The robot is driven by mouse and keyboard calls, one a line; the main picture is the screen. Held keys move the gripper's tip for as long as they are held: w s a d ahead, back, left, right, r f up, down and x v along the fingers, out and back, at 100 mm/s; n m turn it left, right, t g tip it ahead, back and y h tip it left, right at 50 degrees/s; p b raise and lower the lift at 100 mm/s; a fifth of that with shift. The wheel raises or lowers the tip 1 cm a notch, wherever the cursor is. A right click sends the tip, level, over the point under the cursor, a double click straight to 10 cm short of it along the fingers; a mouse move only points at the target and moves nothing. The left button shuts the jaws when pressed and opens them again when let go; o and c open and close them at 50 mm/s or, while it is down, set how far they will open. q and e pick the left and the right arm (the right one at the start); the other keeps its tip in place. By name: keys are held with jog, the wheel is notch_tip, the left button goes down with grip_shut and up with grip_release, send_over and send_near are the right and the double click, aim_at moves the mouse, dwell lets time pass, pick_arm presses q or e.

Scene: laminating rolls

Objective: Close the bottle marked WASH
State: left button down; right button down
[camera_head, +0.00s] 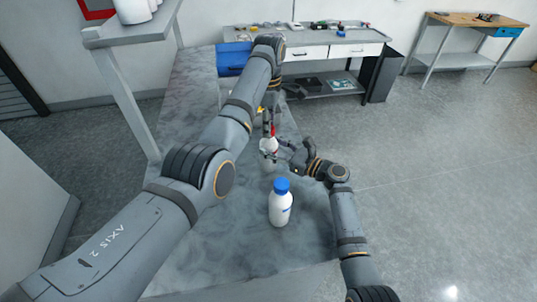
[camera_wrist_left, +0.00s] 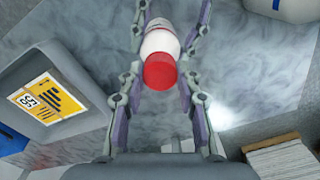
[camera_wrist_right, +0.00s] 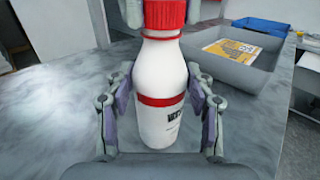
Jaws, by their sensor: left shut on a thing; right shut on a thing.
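A white bottle with a red cap (camera_head: 268,146) stands on the marbled grey bench between both grippers. Its body (camera_wrist_right: 160,88) has a red band and dark lettering, partly hidden by a finger, so I cannot read the whole mark. The red cap (camera_wrist_left: 160,72) sits at the neck; I cannot tell how tightly. My left gripper (camera_wrist_left: 160,75) comes from above and is shut on the cap. My right gripper (camera_wrist_right: 160,90) is shut on the body from the side. A second white bottle with a blue cap (camera_head: 281,207) stands upright nearer to me, apart from both grippers.
A grey tray (camera_wrist_right: 235,70) holding a yellow-labelled item (camera_wrist_right: 230,50) lies beyond the red-capped bottle. A blue bin (camera_head: 232,60) stands at the bench's far end. The near bench surface around the blue-capped bottle is clear.

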pick_arm(q)
jog(key=m, duration=2.7)
jog(key=shift+f, duration=0.1)
jog(key=m, duration=0.5)
jog(key=shift+m, duration=0.4)
jog(key=m, duration=0.5)
jog(key=shift+m, duration=0.4)
jog(key=m, duration=0.5)
jog(key=shift+m, duration=0.4)
jog(key=c, duration=0.9)
grip_release()
jog(key=shift+c, duration=0.2)
